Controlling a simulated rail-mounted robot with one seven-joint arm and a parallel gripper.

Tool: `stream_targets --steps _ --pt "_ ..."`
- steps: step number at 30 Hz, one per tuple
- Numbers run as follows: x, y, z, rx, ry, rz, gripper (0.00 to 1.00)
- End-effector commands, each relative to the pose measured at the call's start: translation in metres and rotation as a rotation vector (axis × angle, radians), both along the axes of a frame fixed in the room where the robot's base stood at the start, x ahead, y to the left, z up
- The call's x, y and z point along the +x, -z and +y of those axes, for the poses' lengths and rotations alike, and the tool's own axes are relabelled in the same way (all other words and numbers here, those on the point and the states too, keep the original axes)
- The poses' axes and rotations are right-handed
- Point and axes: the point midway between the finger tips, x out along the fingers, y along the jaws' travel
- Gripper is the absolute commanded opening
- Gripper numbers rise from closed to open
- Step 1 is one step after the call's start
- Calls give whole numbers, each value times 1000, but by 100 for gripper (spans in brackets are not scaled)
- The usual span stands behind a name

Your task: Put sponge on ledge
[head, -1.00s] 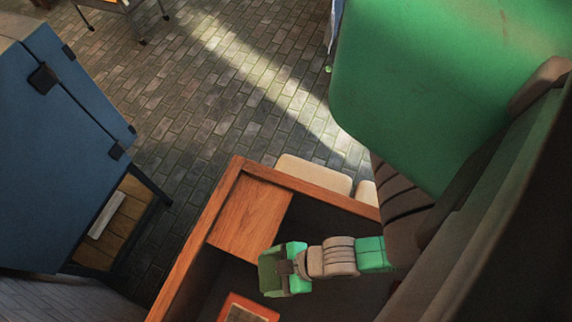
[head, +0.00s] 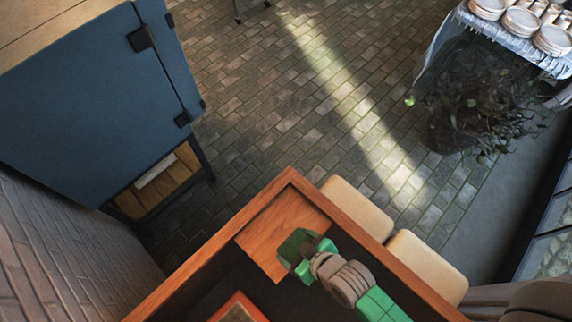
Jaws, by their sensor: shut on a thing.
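My gripper (head: 304,254) is at the lower middle of the head view, at the end of my green and grey arm. It is shut on a dark green block, which I take as the sponge (head: 294,242); the gripper partly covers it. The orange-brown wooden ledge (head: 262,240) fills the inner corner of the wood-framed unit. The gripper and sponge overlap the ledge's right side in the picture. I cannot tell whether the sponge touches the ledge or is above it.
A raised wooden rim (head: 225,235) borders the ledge. A red-framed item (head: 240,308) lies in the dark recess below. Two cream seats (head: 358,208) stand outside the rim. A blue cabinet (head: 90,100) is at left, and a table with plates (head: 522,22) is at upper right.

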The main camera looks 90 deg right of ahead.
Motion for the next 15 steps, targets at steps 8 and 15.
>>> stream_targets --steps 8,15 --pt "28 4 -45 -1 1 0 60" --pt "34 16 -55 3 2 3 60"
